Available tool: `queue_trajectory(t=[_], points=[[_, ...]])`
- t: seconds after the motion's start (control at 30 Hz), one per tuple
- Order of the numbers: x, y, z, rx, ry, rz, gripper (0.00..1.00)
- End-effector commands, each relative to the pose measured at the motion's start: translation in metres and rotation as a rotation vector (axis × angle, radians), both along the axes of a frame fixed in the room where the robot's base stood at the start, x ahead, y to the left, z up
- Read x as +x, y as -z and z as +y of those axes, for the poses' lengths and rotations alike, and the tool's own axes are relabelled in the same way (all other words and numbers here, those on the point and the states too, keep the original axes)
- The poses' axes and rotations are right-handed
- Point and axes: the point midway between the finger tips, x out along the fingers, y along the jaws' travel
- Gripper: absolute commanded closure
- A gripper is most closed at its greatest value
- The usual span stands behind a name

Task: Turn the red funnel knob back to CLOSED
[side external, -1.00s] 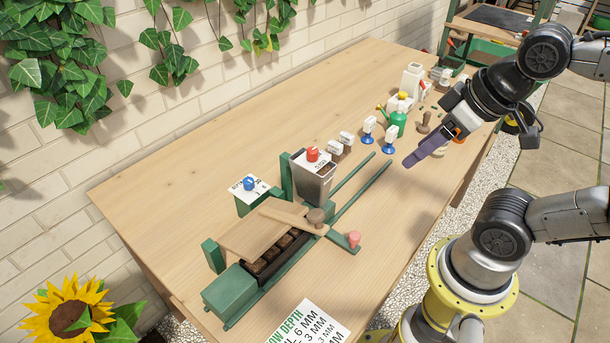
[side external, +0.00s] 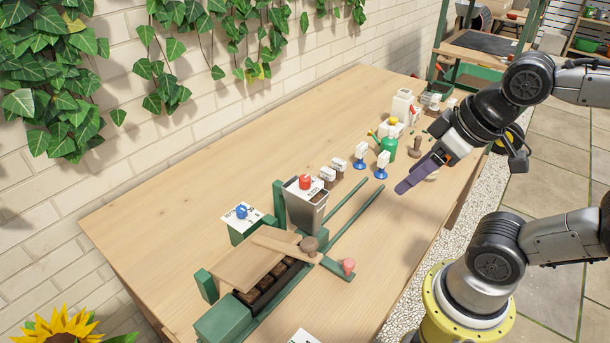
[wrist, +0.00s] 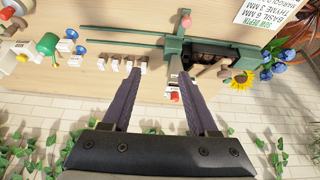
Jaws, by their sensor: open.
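The red knob (side external: 305,181) sits on top of the grey gravel funnel box (side external: 307,205), at the middle of the green rail fixture.
A blue knob (side external: 241,212) stands on a white-topped green stand left of the funnel. A wooden board (side external: 258,262) and soil tray (side external: 262,291) lie in front. Small white-labelled pots, a green watering can (side external: 388,147) and bottles stand behind. The table's left end is clear.

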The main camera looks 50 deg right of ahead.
Motion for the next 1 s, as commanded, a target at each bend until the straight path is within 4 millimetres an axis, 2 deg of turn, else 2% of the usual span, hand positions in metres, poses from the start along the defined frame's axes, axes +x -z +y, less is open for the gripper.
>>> queue_trajectory(t=[0.1, 0.27, 0.47, 0.6, 0.77, 0.9, 1.0], points=[[-0.006, -0.002, 0.0, -0.032, -0.063, 0.03, 0.4], [0.006, -0.039, 0.001, -0.1, -0.211, 0.074, 0.4], [0.044, -0.081, 0.008, -0.162, -0.411, 0.179, 0.4], [0.082, -0.103, 0.016, -0.189, -0.551, 0.26, 0.4], [0.13, -0.111, 0.03, -0.202, -0.68, 0.35, 0.4], [0.166, -0.103, 0.042, -0.199, -0.73, 0.405, 0.4], [0.182, -0.092, 0.049, -0.196, -0.745, 0.43, 0.4]])
